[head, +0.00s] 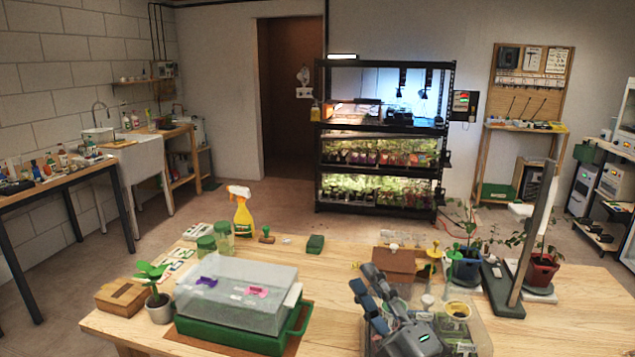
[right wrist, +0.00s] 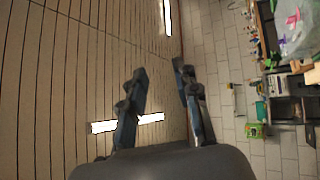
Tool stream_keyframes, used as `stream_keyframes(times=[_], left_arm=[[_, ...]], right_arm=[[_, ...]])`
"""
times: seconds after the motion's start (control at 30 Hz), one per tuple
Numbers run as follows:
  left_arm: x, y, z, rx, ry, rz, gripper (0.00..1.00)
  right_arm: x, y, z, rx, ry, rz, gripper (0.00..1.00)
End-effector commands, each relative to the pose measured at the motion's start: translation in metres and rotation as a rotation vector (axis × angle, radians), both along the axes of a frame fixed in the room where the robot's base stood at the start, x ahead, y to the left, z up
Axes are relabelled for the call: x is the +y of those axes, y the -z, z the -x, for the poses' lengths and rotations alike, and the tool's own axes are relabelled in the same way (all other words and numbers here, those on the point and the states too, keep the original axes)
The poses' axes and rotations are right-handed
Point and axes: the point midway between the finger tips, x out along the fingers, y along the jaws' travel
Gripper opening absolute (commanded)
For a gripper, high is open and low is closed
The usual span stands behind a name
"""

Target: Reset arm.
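My right gripper (head: 363,278) shows in the head view above the front right of the wooden table, in front of a clear tray (head: 480,340). Its dark fingers point up and to the left. In the right wrist view the gripper (right wrist: 160,72) has its two fingers apart with nothing between them, so it is open and empty. The right wrist camera faces the slatted ceiling and a wall. My left gripper does not show in either view.
The wooden table (head: 330,268) holds a clear-lidded green propagator (head: 240,285), a potted seedling (head: 158,305), a yellow spray bottle (head: 242,212) and a brown box (head: 398,264). Potted plants and a tall grey panel (head: 533,235) stand at the right. A lit rack (head: 382,135) stands behind.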

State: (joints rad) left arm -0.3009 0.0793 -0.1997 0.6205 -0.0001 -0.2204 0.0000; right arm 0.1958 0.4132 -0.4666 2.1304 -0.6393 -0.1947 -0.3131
Motion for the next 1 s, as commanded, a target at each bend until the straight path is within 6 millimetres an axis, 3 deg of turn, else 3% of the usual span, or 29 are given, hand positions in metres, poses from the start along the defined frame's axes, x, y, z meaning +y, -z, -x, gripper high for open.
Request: stream_keyframes(times=[0.1,0.17,0.3,0.4,0.6,0.87,1.0], left_arm=[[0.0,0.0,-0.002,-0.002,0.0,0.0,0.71],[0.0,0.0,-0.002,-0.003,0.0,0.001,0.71],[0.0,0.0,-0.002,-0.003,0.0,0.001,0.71],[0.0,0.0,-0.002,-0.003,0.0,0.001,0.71],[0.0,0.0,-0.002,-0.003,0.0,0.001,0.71],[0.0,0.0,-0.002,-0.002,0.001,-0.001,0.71],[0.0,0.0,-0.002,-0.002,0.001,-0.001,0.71]], right_arm=[[-0.05,0.072,0.002,0.366,0.168,-0.259,0.31],[-0.071,0.111,0.013,0.542,0.251,-0.371,0.31],[-0.106,0.2,0.061,0.921,0.434,-0.577,0.31],[-0.118,0.249,0.107,1.148,0.546,-0.682,0.31],[-0.125,0.304,0.187,1.465,0.71,-0.8,0.31],[-0.123,0.334,0.275,1.761,0.872,-0.879,0.31],[-0.122,0.369,0.269,1.785,0.889,-0.872,0.31]])
